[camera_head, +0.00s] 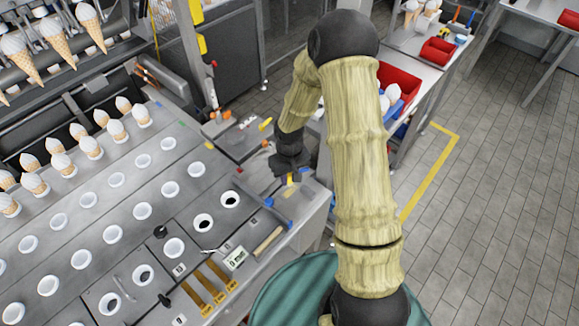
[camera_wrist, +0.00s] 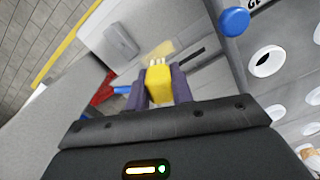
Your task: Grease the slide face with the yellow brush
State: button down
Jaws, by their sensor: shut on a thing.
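My gripper (camera_head: 291,176) is at the right end of the machine, low over a grey metal surface. In the wrist view its two dark fingers are shut on the yellow brush (camera_wrist: 158,84), with pale bristles pointing away from me. A grey metal face (camera_wrist: 210,78) lies in front of the bristles, with a pale yellow smear on it just beyond their tips. I cannot tell whether the bristles touch the face. In the head view the brush is mostly hidden and small.
A blue knob (camera_wrist: 235,20) stands right of the brush, near a plate with round white-rimmed holes (camera_wrist: 267,61). Brass-coloured tools (camera_head: 208,283) and a wooden-handled tool (camera_head: 268,242) lie on the machine top. The tiled floor at right is clear.

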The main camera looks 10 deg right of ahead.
jog(key=shift+d+r+p, duration=0.1)
jog(key=shift+r+p, duration=0.7)
jog(key=shift+r, duration=0.55)
jog(key=shift+f, duration=0.1)
